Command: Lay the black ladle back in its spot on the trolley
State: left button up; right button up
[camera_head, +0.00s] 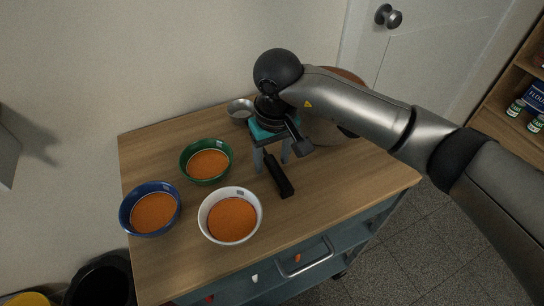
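The ladle lies on the wooden trolley top (330,190). Its black handle (281,178) points toward the front, and a small grey bowl at the back left (240,109) lines up with it and seems to be its scoop. My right gripper (271,160) reaches down over the ladle's middle, which it hides. Its two fingers are apart, one on each side of the handle's upper end, with a gap showing. Whether the ladle touches the wood all along cannot be told. My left gripper is out of view.
Bowls of orange soup stand on the left: green (207,161), blue (151,209) and white (230,216). A round brown item (345,75) is partly hidden behind my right arm. The front right of the top is clear. A dark bin (100,283) stands lower left.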

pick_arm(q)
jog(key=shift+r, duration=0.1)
pick_arm(e)
jog(key=shift+r, duration=0.2)
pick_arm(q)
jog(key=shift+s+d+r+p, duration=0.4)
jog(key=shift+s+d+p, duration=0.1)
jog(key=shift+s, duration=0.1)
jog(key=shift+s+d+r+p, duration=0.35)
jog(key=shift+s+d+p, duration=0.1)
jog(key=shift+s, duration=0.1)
pick_arm(e)
notch_tip(320, 180, up, 12)
jog(key=shift+s+d, duration=0.2)
jog(key=shift+s, duration=0.25)
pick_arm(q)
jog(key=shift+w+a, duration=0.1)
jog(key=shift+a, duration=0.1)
pick_arm(e)
jog(key=shift+f, duration=0.1)
